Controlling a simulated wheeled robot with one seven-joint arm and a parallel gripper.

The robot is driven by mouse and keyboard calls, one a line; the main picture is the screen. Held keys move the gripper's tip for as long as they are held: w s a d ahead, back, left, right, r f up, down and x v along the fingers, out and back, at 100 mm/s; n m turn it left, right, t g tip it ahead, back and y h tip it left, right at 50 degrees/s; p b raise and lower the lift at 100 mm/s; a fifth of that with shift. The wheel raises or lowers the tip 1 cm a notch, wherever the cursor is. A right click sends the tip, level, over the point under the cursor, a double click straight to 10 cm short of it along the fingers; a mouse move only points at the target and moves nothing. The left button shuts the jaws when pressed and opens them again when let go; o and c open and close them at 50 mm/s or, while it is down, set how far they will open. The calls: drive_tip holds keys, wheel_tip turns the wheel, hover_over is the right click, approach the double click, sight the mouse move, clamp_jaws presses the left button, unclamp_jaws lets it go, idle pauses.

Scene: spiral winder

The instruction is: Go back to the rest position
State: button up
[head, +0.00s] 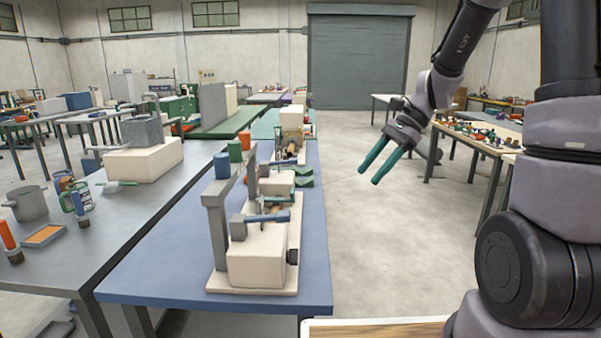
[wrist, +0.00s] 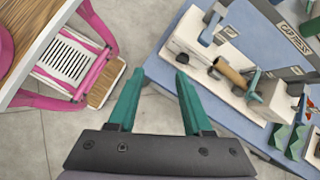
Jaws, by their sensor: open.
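My gripper (head: 379,166) has two green fingers and hangs in the air over the open floor, to the right of the blue table (head: 308,238) in the head view. It is open and empty. In the wrist view its fingers (wrist: 158,95) point up the picture with bare grey floor between them. The winder (head: 257,255), a cream block with a grey upright post and blue parts, stands on the blue table. In the wrist view the machine (wrist: 205,45) lies right of the fingers, apart from them, with a brown cylinder (wrist: 231,74) on it.
A pink-framed item (wrist: 75,60) with a white slotted panel lies left of the fingers in the wrist view. A table with many small objects (head: 490,132) stands at the right. A grey workbench (head: 125,210) is at the left. The aisle floor is clear.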

drive_tip(key=s+d+r+n+t+h, duration=0.2)
drive_tip(key=s+d+r+n+t, duration=0.2)
drive_tip(key=s+r, duration=0.2)
drive_tip(key=s+d+r+n+t+h, duration=0.3)
drive_tip(key=s+r, duration=0.3)
drive_tip(key=r, duration=0.3)
drive_tip(key=shift+d+n+t, duration=0.4)
drive_tip(key=shift+n+t, duration=0.3)
drive_tip(key=shift+t, duration=0.2)
